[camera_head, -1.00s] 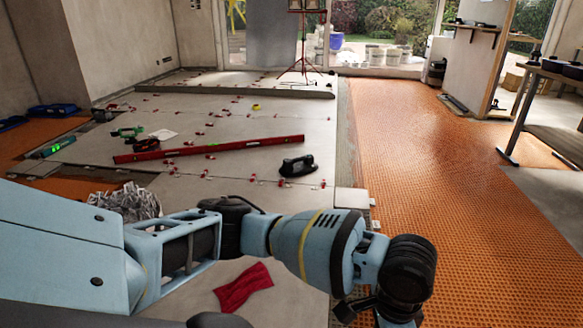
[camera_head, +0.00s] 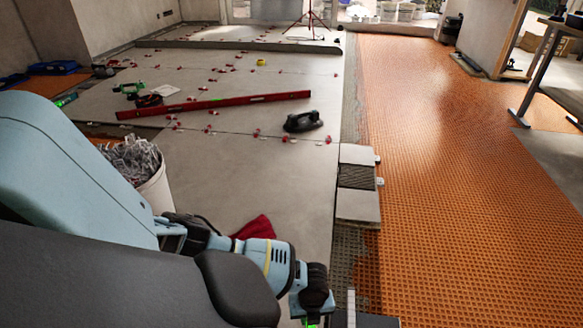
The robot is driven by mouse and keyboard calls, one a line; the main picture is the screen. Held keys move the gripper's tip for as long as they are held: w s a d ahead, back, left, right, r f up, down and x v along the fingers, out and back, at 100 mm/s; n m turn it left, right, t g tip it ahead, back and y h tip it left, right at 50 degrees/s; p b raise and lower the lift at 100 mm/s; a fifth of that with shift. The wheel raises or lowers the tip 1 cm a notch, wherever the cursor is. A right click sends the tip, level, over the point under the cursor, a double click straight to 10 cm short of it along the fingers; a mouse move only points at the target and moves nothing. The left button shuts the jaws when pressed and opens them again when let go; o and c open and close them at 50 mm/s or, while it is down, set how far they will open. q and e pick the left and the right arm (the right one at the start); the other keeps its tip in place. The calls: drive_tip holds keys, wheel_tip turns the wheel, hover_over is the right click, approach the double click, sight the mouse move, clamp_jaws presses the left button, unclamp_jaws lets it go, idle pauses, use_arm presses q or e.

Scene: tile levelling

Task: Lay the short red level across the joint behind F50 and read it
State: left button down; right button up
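A long red level (camera_head: 215,105) lies on the grey tiled floor, slanting slightly across several tiles. I cannot make out a separate short red level. No tile label reading F50 is legible, so I cannot tell which joint lies behind it. My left arm comes in from the left and ends in a dark wrist at the bottom edge, above the near floor. Its gripper fingers are cut off below the picture. My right gripper is not in view.
A black suction lifter (camera_head: 303,121) sits on the tiles. A white bucket (camera_head: 156,188) of crumpled material and a red cloth (camera_head: 256,227) are near my arm. Red clips dot the joints. Orange matting (camera_head: 440,180) is open on the right, beside small tile pieces (camera_head: 358,205).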

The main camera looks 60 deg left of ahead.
use_arm(q)
drive_tip(key=s+a+f+m, duration=0.3)
drive_tip(key=s+f, duration=0.1)
drive_tip(key=f, duration=0.1)
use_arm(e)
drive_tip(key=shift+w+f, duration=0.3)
use_arm(q)
drive_tip(key=shift+s+f, duration=0.1)
